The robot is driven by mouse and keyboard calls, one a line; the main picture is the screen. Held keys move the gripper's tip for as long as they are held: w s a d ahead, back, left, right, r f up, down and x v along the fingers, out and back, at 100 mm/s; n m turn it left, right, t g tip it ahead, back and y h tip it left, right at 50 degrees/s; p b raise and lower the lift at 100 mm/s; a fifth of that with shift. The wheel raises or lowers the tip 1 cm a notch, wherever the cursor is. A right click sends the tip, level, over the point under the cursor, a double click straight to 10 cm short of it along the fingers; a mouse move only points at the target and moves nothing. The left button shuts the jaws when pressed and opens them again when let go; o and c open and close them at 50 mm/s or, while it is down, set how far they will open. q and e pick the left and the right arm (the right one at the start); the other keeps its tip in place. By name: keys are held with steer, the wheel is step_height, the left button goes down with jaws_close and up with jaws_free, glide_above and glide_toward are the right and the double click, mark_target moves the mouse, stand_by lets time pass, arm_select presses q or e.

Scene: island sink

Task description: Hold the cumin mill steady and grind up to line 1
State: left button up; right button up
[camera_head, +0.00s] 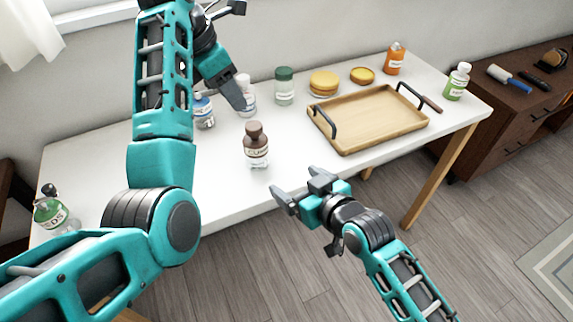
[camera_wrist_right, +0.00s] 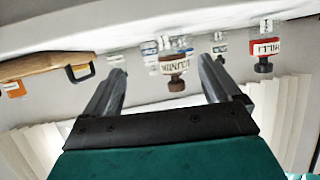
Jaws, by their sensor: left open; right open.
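The cumin mill (camera_head: 256,148), brown with a white label and a dark brown knob, stands upright near the table's front edge in the head view. In the right wrist view the mill (camera_wrist_right: 175,65) appears upside down, between my right fingers but beyond their tips. My right gripper (camera_head: 301,184) is open and empty, in front of and to the right of the mill, apart from it. My left gripper (camera_head: 233,95) is open, above the back of the table, behind and left of the mill. Its fingers overlap a bottle in the picture. I cannot make out the mill's lines.
A wooden tray (camera_head: 365,121) with black handles is to the right on the white table (camera_head: 220,190). Several jars and bottles line the back, including a green-lidded jar (camera_head: 284,88). A green-labelled bottle (camera_head: 50,215) stands at the left end.

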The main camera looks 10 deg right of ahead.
mark_target(256, 150)
steer(key=shift+n+y, duration=0.4)
steer(key=r+x, duration=0.1)
steer(key=x, duration=0.3)
steer(key=a+r+x, duration=0.1)
steer(key=x, duration=0.4)
steer(key=r+x, duration=0.1)
steer(key=x, duration=0.4)
steer(key=shift+w+a, duration=0.25)
steer(key=shift+w, duration=0.25)
steer(key=shift+c, duration=0.5)
steer(key=c, duration=1)
steer(key=shift+c, duration=0.2)
